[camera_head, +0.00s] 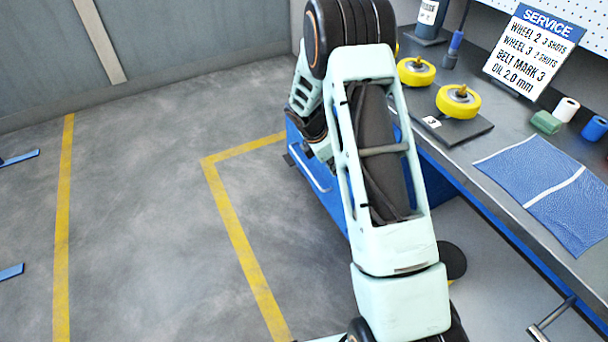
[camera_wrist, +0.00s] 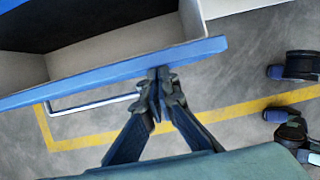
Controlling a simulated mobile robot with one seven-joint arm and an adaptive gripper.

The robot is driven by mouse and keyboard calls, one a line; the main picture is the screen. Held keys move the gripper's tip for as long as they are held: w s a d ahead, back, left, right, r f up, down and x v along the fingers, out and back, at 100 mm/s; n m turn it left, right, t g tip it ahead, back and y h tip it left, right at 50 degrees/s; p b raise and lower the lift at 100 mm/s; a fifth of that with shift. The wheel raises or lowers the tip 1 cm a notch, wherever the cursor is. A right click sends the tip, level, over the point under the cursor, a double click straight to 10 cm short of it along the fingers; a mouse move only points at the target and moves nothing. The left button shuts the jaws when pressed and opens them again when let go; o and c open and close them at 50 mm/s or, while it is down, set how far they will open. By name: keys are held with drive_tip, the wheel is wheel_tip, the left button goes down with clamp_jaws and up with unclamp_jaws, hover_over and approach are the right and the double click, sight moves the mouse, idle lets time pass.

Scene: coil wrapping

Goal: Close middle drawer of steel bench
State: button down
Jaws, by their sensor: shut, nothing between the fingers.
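In the wrist view an open drawer has a blue front edge (camera_wrist: 105,74), pale inner walls and a dark interior (camera_wrist: 70,22). Its pale bar handle (camera_wrist: 95,104) hangs on the front. My gripper (camera_wrist: 163,76) is shut and empty. Its fingertips are at the blue front, just right of the handle's right end; I cannot tell whether they touch. In the head view the blue drawer front (camera_head: 328,190) sticks out from the steel bench (camera_head: 492,190), partly hidden by my arm. Which drawer level this is cannot be told.
On the bench top are yellow wheels (camera_head: 458,101), a service sign (camera_head: 533,50), a blue cloth (camera_head: 560,195) and several rolls. Yellow floor lines (camera_head: 240,240) cross the grey floor, which is open to the left. A wall (camera_head: 190,40) stands behind.

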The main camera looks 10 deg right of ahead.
drive_tip(key=w+d+p, duration=0.1)
drive_tip(key=w+d, duration=0.1)
drive_tip(key=d, duration=0.6)
drive_tip(key=shift+w+d, duration=0.25)
